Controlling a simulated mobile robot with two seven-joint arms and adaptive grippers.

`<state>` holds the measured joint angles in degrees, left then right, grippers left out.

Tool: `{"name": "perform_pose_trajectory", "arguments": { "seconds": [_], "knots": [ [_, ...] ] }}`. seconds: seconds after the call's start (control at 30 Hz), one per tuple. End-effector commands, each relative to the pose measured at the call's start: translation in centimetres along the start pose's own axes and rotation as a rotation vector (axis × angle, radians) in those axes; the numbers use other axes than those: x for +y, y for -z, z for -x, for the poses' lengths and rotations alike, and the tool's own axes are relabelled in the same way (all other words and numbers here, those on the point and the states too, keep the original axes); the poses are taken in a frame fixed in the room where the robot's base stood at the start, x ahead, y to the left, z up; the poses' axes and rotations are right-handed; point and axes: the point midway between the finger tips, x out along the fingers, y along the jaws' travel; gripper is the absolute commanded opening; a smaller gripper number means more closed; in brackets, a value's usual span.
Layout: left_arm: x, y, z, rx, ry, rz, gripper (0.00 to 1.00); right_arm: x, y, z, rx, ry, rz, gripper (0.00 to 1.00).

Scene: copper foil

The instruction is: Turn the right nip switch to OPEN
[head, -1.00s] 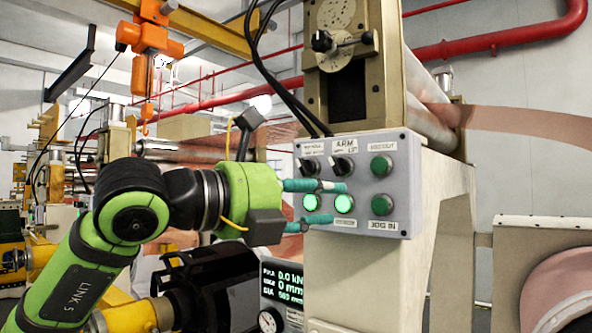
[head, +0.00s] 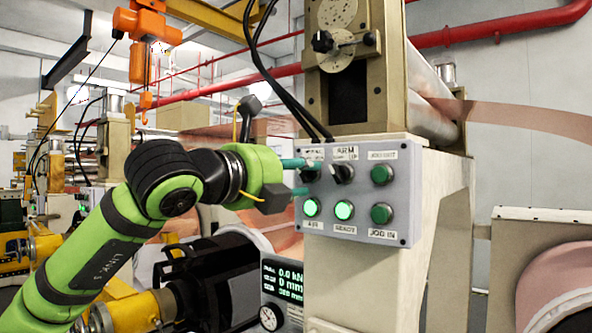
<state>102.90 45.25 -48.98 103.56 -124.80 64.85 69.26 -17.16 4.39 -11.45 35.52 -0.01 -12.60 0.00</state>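A grey control box (head: 402,228) on a cream machine post carries two black rotary switches in its top row. The left switch (head: 313,172) is partly hidden by my gripper's fingers; its label is too small to read. The second switch (head: 343,173) sits under a label that seems to start with ARM. My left gripper (head: 302,177) is at the box's left edge, its two teal fingers apart, one above and one below the level of the left switch. I cannot tell if they touch it. My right gripper is not in view.
The box also has two lit green lamps (head: 343,210) below the switches and two green buttons (head: 381,214) at right. Black cables (head: 262,68) hang above. A gauge display (head: 283,280) stands below left. Copper foil (head: 535,122) runs off to the right.

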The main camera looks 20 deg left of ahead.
Motion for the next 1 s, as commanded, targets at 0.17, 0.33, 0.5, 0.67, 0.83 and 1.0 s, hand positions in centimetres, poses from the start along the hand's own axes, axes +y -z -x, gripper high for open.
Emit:
{"name": "perform_pose_trajectory", "arguments": {
  "seconds": [0.17, 0.33, 0.5, 0.67, 0.83, 1.0],
  "knots": [
    [0.0, 0.1, 0.0, 0.001, 0.0, 0.0, 0.16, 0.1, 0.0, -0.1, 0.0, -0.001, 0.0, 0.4],
    [0.1, 0.1, 0.0, 0.001, -0.002, 0.0, 0.0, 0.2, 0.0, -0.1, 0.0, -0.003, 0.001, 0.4],
    [0.2, 0.1, 0.0, 0.002, -0.003, -0.008, 0.0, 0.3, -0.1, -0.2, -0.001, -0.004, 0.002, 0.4],
    [0.2, 0.2, -0.1, 0.003, -0.005, -0.05, 0.0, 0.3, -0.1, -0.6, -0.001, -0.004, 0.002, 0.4],
    [0.3, 0.3, -0.1, 0.004, -0.005, -0.145, 0.0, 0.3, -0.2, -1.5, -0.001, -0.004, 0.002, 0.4],
    [0.3, 0.3, -0.1, 0.005, -0.006, -0.288, 0.0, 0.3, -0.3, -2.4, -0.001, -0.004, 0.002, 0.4]
  ]
}}
